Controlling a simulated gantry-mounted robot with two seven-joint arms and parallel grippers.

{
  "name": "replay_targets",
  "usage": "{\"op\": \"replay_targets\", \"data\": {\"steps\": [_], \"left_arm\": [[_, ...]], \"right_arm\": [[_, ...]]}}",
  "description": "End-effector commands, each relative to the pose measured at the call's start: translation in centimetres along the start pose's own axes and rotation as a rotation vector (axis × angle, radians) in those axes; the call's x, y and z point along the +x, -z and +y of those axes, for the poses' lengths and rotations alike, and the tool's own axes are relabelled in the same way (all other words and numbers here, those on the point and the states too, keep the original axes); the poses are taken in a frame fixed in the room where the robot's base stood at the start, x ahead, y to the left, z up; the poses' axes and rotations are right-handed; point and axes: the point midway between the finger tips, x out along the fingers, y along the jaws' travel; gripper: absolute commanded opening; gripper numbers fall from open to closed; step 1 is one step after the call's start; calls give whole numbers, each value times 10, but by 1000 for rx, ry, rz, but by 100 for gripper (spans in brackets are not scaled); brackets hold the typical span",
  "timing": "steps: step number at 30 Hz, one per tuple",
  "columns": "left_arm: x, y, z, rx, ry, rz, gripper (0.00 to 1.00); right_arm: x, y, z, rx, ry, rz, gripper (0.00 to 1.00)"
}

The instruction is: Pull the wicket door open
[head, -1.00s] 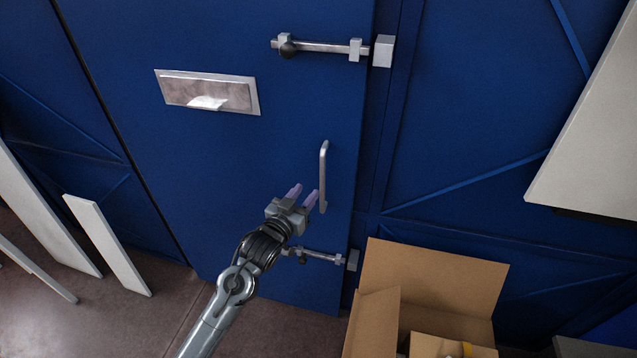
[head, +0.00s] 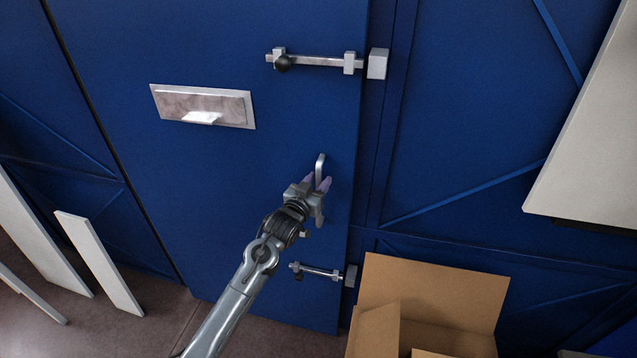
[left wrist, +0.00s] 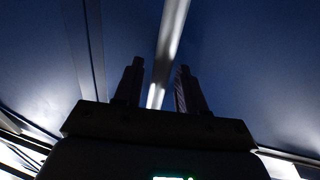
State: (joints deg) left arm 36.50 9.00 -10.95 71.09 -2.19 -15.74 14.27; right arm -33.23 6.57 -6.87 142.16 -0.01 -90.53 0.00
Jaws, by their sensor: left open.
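The blue wicket door (head: 230,180) looks closed in its frame in the head view. A slim metal pull handle (head: 321,162) stands upright near its right edge. My left gripper (head: 317,183) is open at the handle, and its purple fingers hide the handle's middle. In the left wrist view the handle (left wrist: 171,38) runs between the two dark fingers (left wrist: 158,82), with gaps beside it. An upper slide bolt (head: 315,60) and a lower slide bolt (head: 318,271) sit by the door edge. The upper bar seems to end just short of its keeper (head: 377,63). My right gripper is out of view.
An open cardboard box (head: 430,300) stands at the lower right, close to the door's edge. White boards (head: 98,262) lean at the left. A pale panel (head: 590,140) hangs at the right. A metal letter plate (head: 203,106) is on the door.

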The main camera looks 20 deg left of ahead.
Motion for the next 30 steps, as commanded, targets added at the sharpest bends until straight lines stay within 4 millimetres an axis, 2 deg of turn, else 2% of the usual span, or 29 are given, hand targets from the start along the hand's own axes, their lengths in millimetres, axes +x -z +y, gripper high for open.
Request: {"op": "replay_targets", "data": {"steps": [12,13,21,30], "left_arm": [[5,0,0,0,-1,0,40],[5,0,0,0,-1,0,39],[5,0,0,0,0,0,0],[4,0,1,0,-3,0,0]], "right_arm": [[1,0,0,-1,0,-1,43],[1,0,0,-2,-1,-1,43],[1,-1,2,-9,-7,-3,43],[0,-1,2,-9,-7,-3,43]]}}
